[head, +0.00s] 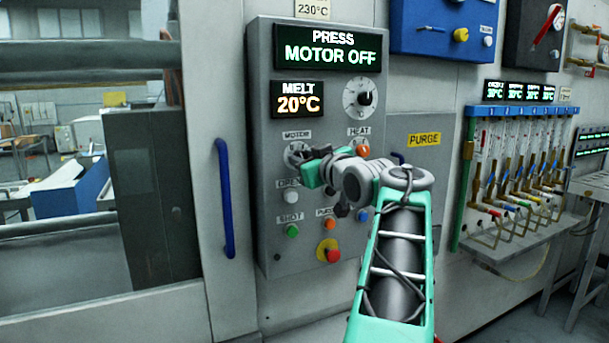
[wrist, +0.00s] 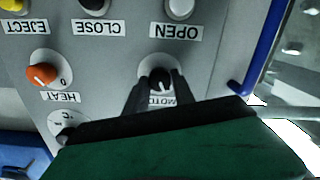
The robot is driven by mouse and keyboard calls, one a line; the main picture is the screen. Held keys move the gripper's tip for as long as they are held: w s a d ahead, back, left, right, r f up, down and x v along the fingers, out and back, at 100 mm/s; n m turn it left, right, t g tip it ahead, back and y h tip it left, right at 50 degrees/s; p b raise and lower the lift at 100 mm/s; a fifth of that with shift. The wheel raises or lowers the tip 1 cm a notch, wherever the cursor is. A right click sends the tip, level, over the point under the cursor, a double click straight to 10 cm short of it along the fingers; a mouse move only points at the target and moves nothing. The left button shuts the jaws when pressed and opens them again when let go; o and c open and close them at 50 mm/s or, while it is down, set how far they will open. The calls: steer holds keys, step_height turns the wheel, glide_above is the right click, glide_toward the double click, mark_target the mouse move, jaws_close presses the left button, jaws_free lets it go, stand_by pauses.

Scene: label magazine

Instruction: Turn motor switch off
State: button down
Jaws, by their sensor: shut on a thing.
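The motor switch is a dark rotary knob on a grey control panel (head: 262,190), under the "MOTOR" label. In the wrist view the motor switch (wrist: 160,76) sits between my two dark fingertips, next to the upside-down "MOTO…" label, which a finger partly covers. My gripper (wrist: 157,82) is shut on the knob. In the head view my gripper (head: 303,160) reaches the panel from the right and hides most of the knob. The panel's top display (head: 331,47) reads "PRESS MOTOR OFF".
An orange heat knob (wrist: 42,74) is beside the motor switch. The open button (head: 291,196), shot button (head: 292,230) and red emergency button (head: 331,253) are below my gripper. A blue handle (head: 225,198) is left of the panel.

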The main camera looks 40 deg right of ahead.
steer(key=shift+n+b, duration=0.9)
steer(key=shift+n, duration=0.1)
steer(key=c, duration=1.1)
jaws_free()
steer(key=shift+o, duration=0.2)
steer(key=v, duration=0.7)
steer(key=shift+s+a+b, duration=0.2)
steer(key=shift+s+b, duration=0.15)
steer(key=shift+b, duration=0.1)
steer(key=shift+w+a, duration=0.1)
